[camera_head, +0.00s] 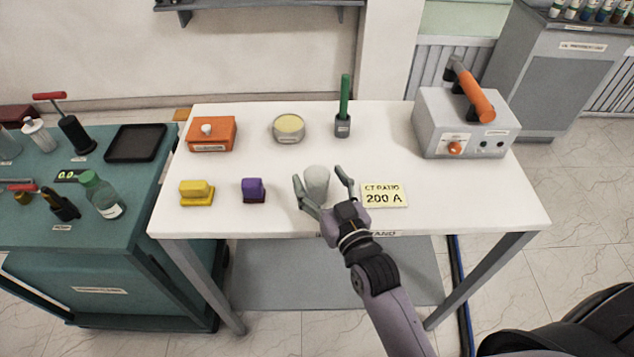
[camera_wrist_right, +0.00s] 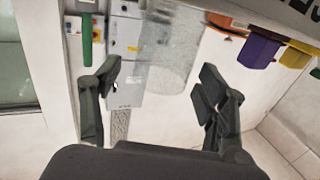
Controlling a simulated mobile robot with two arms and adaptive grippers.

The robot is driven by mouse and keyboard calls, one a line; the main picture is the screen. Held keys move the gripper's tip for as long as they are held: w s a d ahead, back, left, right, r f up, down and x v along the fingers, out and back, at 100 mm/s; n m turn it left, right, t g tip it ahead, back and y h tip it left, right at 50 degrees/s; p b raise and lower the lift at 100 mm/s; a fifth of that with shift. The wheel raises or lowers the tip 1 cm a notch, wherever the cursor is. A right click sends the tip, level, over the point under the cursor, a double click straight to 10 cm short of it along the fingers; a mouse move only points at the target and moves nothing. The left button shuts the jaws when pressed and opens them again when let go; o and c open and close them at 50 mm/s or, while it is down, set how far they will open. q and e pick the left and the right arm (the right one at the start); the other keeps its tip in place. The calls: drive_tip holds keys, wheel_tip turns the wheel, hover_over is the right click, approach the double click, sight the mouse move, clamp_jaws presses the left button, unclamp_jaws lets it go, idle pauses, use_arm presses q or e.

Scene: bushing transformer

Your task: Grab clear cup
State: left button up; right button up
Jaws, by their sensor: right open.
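The clear cup (camera_head: 317,183) stands upright on the white table (camera_head: 400,140), near its front edge. It looks greyish and see-through. My right gripper (camera_head: 322,190) is open, with one finger to the left of the cup and the other to its right. In the right wrist view the cup (camera_wrist_right: 170,55) shows between and beyond the two open fingers of the right gripper (camera_wrist_right: 158,85), with a gap on each side. I cannot tell whether a finger touches it. My left gripper is not in view.
A purple block (camera_head: 253,190) and a yellow block (camera_head: 197,192) lie left of the cup. A yellow "200 A" card (camera_head: 384,195) lies close on the right. Behind are a round dish (camera_head: 289,128), a green-handled tool (camera_head: 344,105) and a grey device (camera_head: 462,125).

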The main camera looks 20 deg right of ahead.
drive_tip(key=shift+w, duration=0.25)
drive_tip(key=shift+s+a, duration=0.1)
drive_tip(key=shift+c, duration=0.5)
drive_tip(key=c, duration=1.1)
drive_tip(key=shift+c, duration=0.2)
drive_tip(key=shift+r, duration=0.15)
